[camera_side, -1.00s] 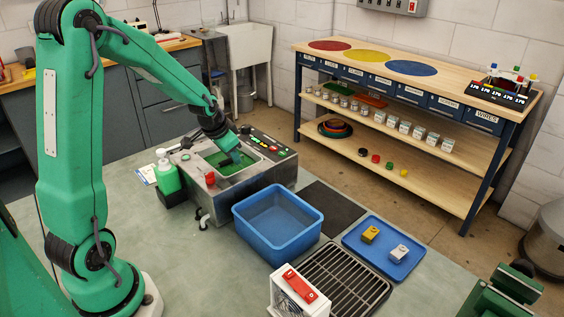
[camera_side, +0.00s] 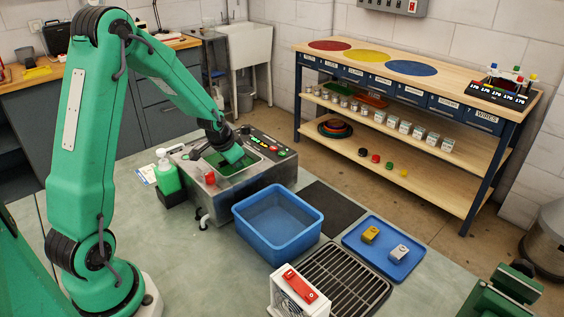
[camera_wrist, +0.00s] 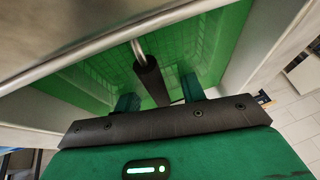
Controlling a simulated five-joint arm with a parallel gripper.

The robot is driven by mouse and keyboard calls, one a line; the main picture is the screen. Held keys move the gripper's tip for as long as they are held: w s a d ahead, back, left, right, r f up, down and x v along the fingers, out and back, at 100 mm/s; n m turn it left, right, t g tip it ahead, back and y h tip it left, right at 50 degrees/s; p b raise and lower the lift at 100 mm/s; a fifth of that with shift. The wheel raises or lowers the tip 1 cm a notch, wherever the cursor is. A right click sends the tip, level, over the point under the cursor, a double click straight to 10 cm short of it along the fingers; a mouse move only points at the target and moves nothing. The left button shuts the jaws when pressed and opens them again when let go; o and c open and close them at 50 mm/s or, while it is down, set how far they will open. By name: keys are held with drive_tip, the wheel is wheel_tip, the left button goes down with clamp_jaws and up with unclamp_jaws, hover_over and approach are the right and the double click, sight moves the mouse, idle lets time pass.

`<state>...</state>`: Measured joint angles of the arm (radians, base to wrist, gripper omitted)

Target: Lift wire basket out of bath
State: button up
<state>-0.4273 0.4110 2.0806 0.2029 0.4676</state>
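The bath (camera_side: 245,185) is a metal box with green liquid inside. My gripper (camera_side: 238,158) is angled down into its opening in the side view. In the wrist view, the wire basket (camera_wrist: 90,82) shows as a faint mesh in the green liquid. A dark grip on a metal rod, apparently the basket's handle (camera_wrist: 150,78), reaches between my gripper's two green fingers (camera_wrist: 160,97). The fingers stand apart, with a gap visible at the right of the handle. The fingertips' depth relative to the handle is hard to judge.
A blue tub (camera_side: 278,222) stands in front of the bath. A dark mat (camera_side: 333,208) is bare.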

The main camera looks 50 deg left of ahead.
idle(0.5)
clamp_jaws()
drive_tip(key=shift+r, duration=5)
drive_tip(key=shift+r, duration=0.15)
